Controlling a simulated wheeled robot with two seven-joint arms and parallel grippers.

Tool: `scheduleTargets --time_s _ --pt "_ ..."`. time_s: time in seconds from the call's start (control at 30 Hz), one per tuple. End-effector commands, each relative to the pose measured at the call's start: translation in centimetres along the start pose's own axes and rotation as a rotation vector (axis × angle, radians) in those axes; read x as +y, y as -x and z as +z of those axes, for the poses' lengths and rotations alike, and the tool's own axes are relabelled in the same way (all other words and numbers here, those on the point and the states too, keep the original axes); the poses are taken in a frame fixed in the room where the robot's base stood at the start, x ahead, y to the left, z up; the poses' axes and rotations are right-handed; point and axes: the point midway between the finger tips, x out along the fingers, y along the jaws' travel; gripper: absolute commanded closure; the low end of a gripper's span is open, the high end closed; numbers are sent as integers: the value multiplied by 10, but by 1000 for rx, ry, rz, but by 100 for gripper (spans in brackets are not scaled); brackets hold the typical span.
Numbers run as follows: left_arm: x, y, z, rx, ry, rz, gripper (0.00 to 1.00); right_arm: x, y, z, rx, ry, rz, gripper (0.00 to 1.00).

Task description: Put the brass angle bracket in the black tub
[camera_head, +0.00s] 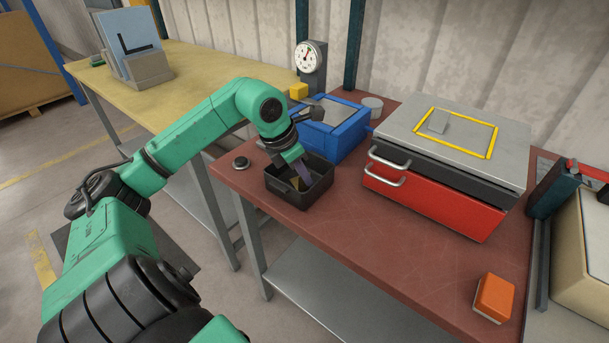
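The black tub (318,188) stands open on the red-brown table near its left corner. My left gripper (301,176) reaches down into the tub from above; its fingers are partly hidden by the wrist and the tub walls, so I cannot tell how wide they are. A small tan-brass patch (293,184) shows inside the tub beside the fingertips. It may be the brass angle bracket, but it is too small to tell, or to tell whether the fingers touch it. My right gripper is not in view.
A blue box (338,142) stands just behind the tub, with a dial gauge (310,57) behind it. A grey-topped unit with a red drawer (428,200) and handles is to the right. An orange block (494,297) lies at the front right. The table's front middle is clear.

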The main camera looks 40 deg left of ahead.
Motion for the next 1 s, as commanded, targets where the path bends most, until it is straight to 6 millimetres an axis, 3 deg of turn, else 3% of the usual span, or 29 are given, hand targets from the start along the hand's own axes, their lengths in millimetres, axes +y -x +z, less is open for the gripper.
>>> scheduleTargets --time_s 0.03,0.1,0.47,0.5,0.57,0.9,1.0 --pt "0 -1 0 0 0 0 88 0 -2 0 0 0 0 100" --pt "0 -1 0 0 0 0 66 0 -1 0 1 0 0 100" --pt "0 5 2 0 1 0 66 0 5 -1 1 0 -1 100" --pt "1 6 0 0 0 2 66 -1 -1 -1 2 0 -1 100" --pt "1 16 0 -1 0 5 66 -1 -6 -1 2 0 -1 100" --pt "1 106 1 -1 2 5 66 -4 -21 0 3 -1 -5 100" --pt "0 118 1 0 1 3 66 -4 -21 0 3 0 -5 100"
